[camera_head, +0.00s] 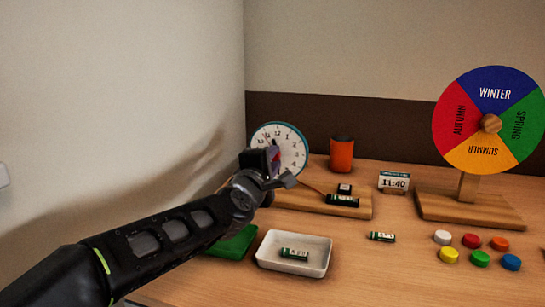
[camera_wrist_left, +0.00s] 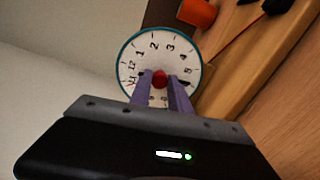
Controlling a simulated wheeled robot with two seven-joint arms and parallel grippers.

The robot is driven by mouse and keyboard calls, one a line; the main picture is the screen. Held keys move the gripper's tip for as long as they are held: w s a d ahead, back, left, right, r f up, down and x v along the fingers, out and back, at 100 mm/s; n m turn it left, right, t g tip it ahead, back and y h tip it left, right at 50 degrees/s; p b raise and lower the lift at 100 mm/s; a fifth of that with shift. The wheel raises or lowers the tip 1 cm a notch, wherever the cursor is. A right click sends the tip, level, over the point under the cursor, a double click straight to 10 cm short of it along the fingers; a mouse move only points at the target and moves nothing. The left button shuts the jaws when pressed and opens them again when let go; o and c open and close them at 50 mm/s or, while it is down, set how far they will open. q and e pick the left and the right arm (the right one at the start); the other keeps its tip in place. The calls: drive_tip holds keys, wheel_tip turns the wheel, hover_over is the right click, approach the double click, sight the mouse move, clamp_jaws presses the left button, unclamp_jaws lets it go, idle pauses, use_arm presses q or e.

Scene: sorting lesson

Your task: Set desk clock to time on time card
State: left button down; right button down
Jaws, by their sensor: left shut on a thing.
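The desk clock (camera_head: 294,146), a round white dial with a teal rim, stands at the back left of the desk. Its numbered face (camera_wrist_left: 160,56) also shows in the left wrist view, tilted, with a red knob (camera_wrist_left: 159,78) at the centre. My left gripper (camera_head: 276,160) is in front of the dial, with its purple fingers (camera_wrist_left: 161,86) shut on the red knob. Fingers and knob hide part of the dial; I cannot read the hands' exact time. The time card (camera_head: 394,182) reads 11:40 and stands right of the clock. My right gripper is not in view.
A season wheel (camera_head: 468,122) stands at the right, with several coloured buttons (camera_head: 480,258) before it. A white tray (camera_head: 262,254) holds a battery-like cylinder; a green tray (camera_head: 238,243) sits beside it. An orange cup (camera_head: 341,156) stands behind a wooden board (camera_head: 300,201).

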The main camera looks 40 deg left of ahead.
use_arm(q)
drive_tip(key=m+p, duration=0.1)
drive_tip(key=m, duration=0.2)
drive_tip(key=shift+m, duration=0.4)
drive_tip(key=m+p, duration=0.1)
drive_tip(key=m, duration=0.2)
drive_tip(key=m+p, duration=0.2)
drive_tip(key=m, duration=0.4)
drive_tip(key=shift+f, duration=0.2)
drive_tip(key=shift+m, duration=0.3)
drive_tip(key=c, duration=1.2)
unclamp_jaws()
drive_tip(key=shift+c, duration=0.2)
drive_tip(key=p+v, duration=0.1)
drive_tip(key=v, duration=0.7)
